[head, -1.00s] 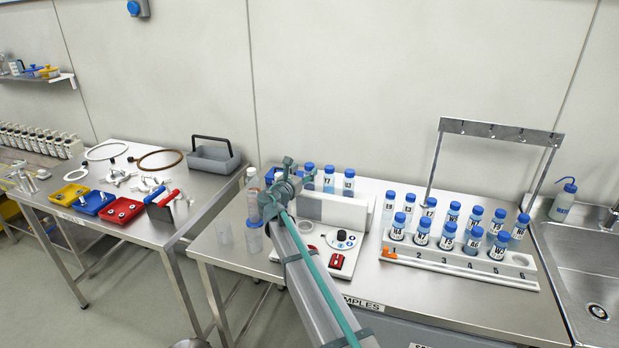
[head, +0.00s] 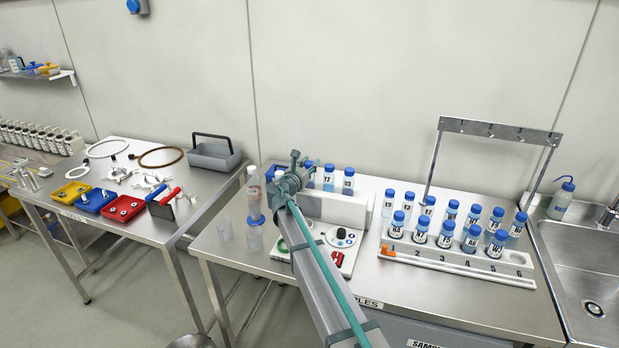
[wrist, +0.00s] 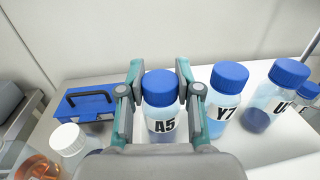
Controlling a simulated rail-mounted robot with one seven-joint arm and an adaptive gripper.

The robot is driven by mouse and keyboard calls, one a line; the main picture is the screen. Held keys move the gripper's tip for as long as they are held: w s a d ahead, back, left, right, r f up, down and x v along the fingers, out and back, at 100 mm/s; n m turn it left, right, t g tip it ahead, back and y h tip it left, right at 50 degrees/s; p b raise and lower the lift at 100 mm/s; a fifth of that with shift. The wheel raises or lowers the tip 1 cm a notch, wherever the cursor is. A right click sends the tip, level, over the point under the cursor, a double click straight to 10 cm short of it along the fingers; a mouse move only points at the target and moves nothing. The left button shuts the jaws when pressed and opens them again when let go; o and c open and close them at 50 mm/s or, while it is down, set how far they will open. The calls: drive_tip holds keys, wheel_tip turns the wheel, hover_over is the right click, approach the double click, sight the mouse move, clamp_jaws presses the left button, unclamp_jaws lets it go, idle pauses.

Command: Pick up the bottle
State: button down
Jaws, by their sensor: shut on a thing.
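The bottle labelled A5 (wrist: 160,108) has a blue cap and stands upright in the middle of the wrist view. My gripper (wrist: 159,67) has one finger on each side of it, close against the cap and neck, and is shut on it. In the head view my gripper (head: 291,175) is at the back left of the sample bench and largely hides the bottle. I cannot tell whether the bottle's base is off its support.
Bottle Y7 (wrist: 226,96) stands just right of A5, with another blue-capped bottle (wrist: 278,98) beyond it. A white-capped bottle (wrist: 68,142) is at left. A numbered rack (head: 460,258) with several bottles stands to the right. The wall is close behind.

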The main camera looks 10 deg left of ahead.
drive_tip(key=shift+r, duration=0.2)
drive_tip(key=shift+r+b, duration=0.5)
drive_tip(key=s+d+r+b, duration=0.4)
drive_tip(key=s+d+r, duration=0.2)
drive_tip(key=s+r, duration=0.5)
drive_tip(key=shift+s+d+r, duration=0.35)
drive_tip(key=shift+s, duration=0.3)
